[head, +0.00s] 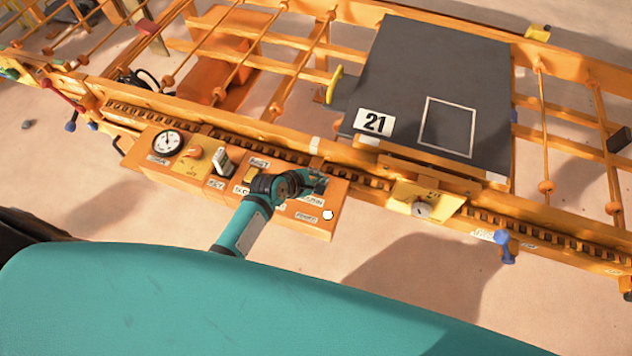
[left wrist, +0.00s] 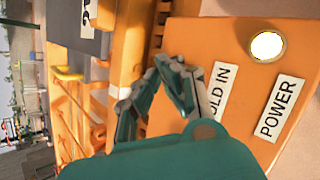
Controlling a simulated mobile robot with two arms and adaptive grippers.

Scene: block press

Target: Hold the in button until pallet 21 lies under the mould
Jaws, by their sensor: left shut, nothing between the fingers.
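Pallet 21 (head: 430,70) is a dark grey plate with a white "21" label and a white outlined rectangle, lying across the orange rails right of centre in the head view. A corner of its label (left wrist: 88,14) shows in the left wrist view. I cannot make out the mould. My left gripper (head: 322,182) is shut and empty, over the right part of the orange control panel (head: 225,190). In the left wrist view its fingertips (left wrist: 165,65) are beside a label (left wrist: 220,92) reading "OLD IN", its start covered. The in button is hidden by the gripper; I cannot tell contact.
A yellow plate with a dial (head: 421,208) and a blue knob (head: 505,245) are further right. Sandy floor lies in front.

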